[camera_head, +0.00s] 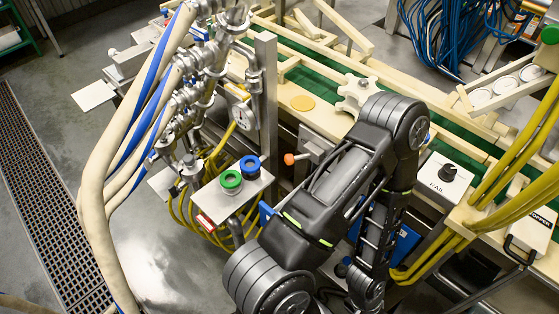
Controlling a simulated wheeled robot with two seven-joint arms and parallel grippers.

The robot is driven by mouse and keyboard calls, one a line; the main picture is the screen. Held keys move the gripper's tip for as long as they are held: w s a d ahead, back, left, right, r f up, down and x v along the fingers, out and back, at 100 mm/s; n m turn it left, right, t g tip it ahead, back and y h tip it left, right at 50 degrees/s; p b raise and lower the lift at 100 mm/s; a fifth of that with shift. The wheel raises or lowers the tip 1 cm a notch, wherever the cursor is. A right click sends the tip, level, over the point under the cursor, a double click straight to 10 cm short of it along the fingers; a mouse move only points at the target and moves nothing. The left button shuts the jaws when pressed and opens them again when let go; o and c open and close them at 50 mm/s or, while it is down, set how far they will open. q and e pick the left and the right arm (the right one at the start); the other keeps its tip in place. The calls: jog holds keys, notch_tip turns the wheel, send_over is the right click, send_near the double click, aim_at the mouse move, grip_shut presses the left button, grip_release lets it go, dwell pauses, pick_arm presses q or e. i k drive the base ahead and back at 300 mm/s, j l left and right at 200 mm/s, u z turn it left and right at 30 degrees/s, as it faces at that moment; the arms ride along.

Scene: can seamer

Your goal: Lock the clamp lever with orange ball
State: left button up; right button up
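The orange ball (290,158) is on the end of a short lever that sticks out to the left from a grey metal clamp block (317,145) at the front edge of the machine. My black arm covers the area just right of and below the clamp, so part of its mounting is hidden. The arm bends at an elbow at upper right and its far part goes back down toward the bottom edge. No fingertips of my left or right gripper can be made out. Nothing of mine visibly touches the orange ball.
A bracket with a green ring knob (230,181) and a blue ring knob (250,166) stands left of the clamp. Beige and blue hoses (112,160) and yellow cables run nearby. A cream star wheel (357,94) sits above. A RAIL knob box (445,176) is right.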

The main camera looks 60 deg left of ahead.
aim_at(289, 159)
jog(key=u, duration=2.1)
jog(key=k+j+u, duration=0.2)
jog(key=i+l, duration=0.05)
jog(key=i, duration=0.05)
